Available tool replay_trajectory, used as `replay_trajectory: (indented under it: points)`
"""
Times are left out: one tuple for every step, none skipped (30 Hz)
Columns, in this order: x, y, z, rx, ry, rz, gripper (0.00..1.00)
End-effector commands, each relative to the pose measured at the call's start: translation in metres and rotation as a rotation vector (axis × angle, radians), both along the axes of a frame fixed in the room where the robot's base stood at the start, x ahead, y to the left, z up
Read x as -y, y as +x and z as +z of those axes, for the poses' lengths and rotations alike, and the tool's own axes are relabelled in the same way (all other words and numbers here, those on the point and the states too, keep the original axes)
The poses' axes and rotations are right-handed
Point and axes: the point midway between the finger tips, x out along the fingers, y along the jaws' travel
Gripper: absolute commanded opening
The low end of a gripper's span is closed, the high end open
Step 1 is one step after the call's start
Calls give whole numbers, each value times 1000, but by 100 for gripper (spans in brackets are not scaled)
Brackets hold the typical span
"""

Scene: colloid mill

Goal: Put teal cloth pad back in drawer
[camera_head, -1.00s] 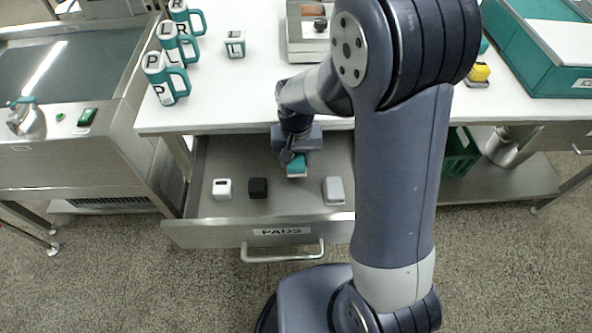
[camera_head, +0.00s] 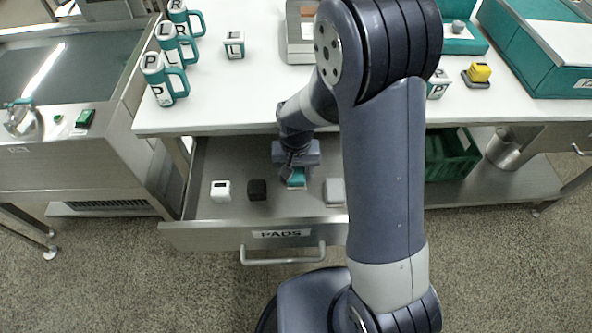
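The teal cloth pad (camera_head: 297,180) is small and boxy, and it is inside the open drawer (camera_head: 219,214) labelled PADS, between the black pad and the grey pad. My gripper (camera_head: 292,174) points down into the drawer and is shut on the teal pad. My gripper partly covers the pad's top and left side. I cannot tell whether the pad's underside touches the drawer floor.
A white pad (camera_head: 221,191), a black pad (camera_head: 257,190) and a grey pad (camera_head: 334,191) sit in the drawer. The white tabletop (camera_head: 225,90) is above and behind it, with labelled mugs (camera_head: 165,82). A green crate (camera_head: 450,157) stands right.

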Motion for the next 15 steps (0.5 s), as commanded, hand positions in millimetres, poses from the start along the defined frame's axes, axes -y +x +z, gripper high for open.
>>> replay_trajectory:
  points:
    - [0, 0, 0, 0, 0, 0, 62]
    - [0, 0, 0, 0, 0, 0, 64]
    - [0, 0, 0, 0, 0, 0, 66]
    - [0, 0, 0, 0, 0, 0, 66]
    - [0, 0, 0, 0, 0, 0, 66]
    - [0, 0, 0, 0, 0, 0, 66]
    - [0, 0, 0, 0, 0, 0, 66]
    - [0, 0, 0, 0, 0, 0, 66]
    - [0, 0, 0, 0, 0, 0, 66]
    - [0, 0, 1, 0, 0, 0, 66]
    - [0, 0, 2, 0, 0, 0, 66]
    - [0, 0, 4, 0, 0, 0, 66]
    - [0, 0, 7, 1, 0, 0, 66]
    - [0, 1, 10, 2, 1, 0, 66]
    - [0, 1, 17, 4, 2, 0, 66]
